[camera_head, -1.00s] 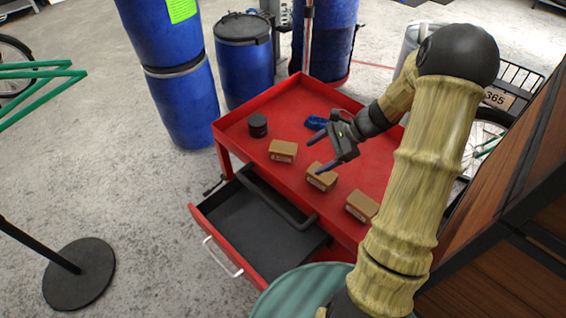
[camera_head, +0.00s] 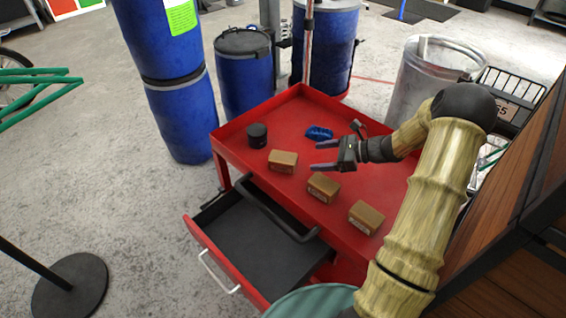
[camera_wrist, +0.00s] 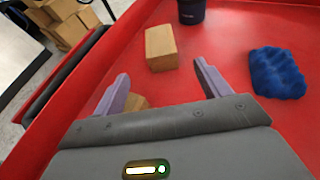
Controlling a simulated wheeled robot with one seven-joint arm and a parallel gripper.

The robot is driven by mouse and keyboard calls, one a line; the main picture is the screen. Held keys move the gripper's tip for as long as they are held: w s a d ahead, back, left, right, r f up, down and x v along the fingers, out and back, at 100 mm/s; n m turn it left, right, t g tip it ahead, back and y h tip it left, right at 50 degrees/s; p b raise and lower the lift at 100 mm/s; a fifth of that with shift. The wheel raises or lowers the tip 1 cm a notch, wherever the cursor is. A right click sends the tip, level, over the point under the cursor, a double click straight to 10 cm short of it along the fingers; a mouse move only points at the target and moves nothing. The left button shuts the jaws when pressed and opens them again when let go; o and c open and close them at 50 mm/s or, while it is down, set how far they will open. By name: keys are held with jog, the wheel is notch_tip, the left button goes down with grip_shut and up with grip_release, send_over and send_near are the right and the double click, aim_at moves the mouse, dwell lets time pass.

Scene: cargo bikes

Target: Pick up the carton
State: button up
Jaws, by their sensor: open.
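Three small brown cartons stand apart on the red cart top: the left carton (camera_head: 283,161), the middle carton (camera_head: 323,187) and the right carton (camera_head: 365,217). My gripper (camera_head: 320,156) is open and empty above the cart, its fingers pointing left, just right of the left carton in the picture. In the wrist view, one carton (camera_wrist: 161,48) lies beyond and between the fingertips (camera_wrist: 161,70), near the black can. Another carton (camera_wrist: 137,102) is mostly hidden behind the left finger and the gripper body.
A black can (camera_head: 257,135) and a blue cloth-like item (camera_head: 319,133) also sit on the red cart (camera_head: 240,126), which has a raised rim. Its drawer (camera_head: 255,250) is open. Blue barrels (camera_head: 245,75) stand behind. Cardboard boxes (camera_wrist: 62,20) show at upper left in the wrist view.

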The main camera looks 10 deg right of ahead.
aim_at(290, 158)
jog(key=x, duration=0.7)
jog(key=shift+w+a+f, duration=0.15)
jog(key=shift+a+f, duration=0.05)
jog(key=shift+a, duration=0.15)
jog(key=shift+a, duration=0.1)
jog(key=x, duration=0.5)
jog(key=shift+w+b, duration=0.15)
jog(key=shift+b, duration=0.2)
jog(key=shift+c, duration=0.3)
jog(key=c, duration=1.2)
jog(key=shift+r, duration=0.1)
notch_tip(290, 158, up, 10)
jog(key=shift+f+p, duration=0.1)
jog(key=shift+p, duration=0.45)
